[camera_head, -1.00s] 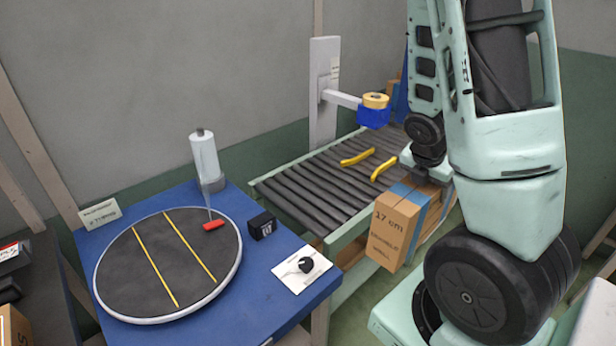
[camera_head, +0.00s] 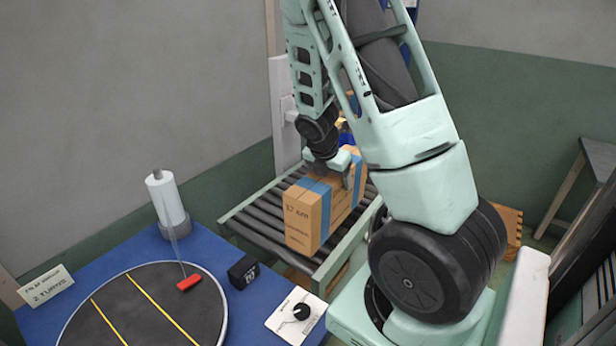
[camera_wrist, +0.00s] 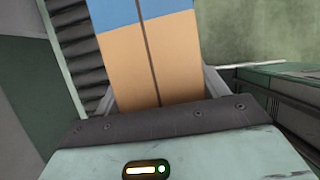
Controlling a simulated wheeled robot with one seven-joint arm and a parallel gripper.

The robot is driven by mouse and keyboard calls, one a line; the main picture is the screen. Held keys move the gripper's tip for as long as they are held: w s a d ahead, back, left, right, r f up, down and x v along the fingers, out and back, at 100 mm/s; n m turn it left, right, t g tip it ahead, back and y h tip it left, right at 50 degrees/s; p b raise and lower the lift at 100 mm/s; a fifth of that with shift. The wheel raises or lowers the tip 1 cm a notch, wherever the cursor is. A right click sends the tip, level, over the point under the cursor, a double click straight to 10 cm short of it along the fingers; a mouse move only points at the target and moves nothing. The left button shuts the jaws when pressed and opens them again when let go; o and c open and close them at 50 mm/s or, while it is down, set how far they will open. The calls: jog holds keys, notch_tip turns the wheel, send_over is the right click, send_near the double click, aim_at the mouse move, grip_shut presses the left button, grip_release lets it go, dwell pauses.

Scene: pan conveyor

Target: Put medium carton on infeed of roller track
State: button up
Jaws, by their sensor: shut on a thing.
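The medium carton (camera_head: 302,218) is a brown box with blue tape bands and "17 cm" on its near end. My gripper (camera_head: 347,178) is shut on it from above, near its far end. In the wrist view the carton (camera_wrist: 146,62) fills the space between the two fingers (camera_wrist: 160,97). The carton stands upright over the near part of the roller track (camera_head: 252,222), close to its right rail. I cannot tell whether its bottom touches the rollers. The rollers also show at the left in the wrist view (camera_wrist: 82,50). My arm hides the track's far part.
A blue table (camera_head: 120,246) at the left holds a round turntable (camera_head: 160,310) with yellow lines, a white roll post (camera_head: 168,200), a black block (camera_head: 243,271) and a knob plate (camera_head: 297,316). A grey post (camera_head: 284,115) stands behind the track. Bare rollers lie left of the carton.

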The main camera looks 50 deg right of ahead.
jog(key=w+f+p, duration=0.2)
jog(key=w+f, duration=0.1)
jog(key=w, duration=0.4)
jog(key=shift+w+a+f, duration=0.25)
jog(key=shift+a, duration=0.05)
jog(key=shift+f, duration=0.1)
jog(key=o, duration=2)
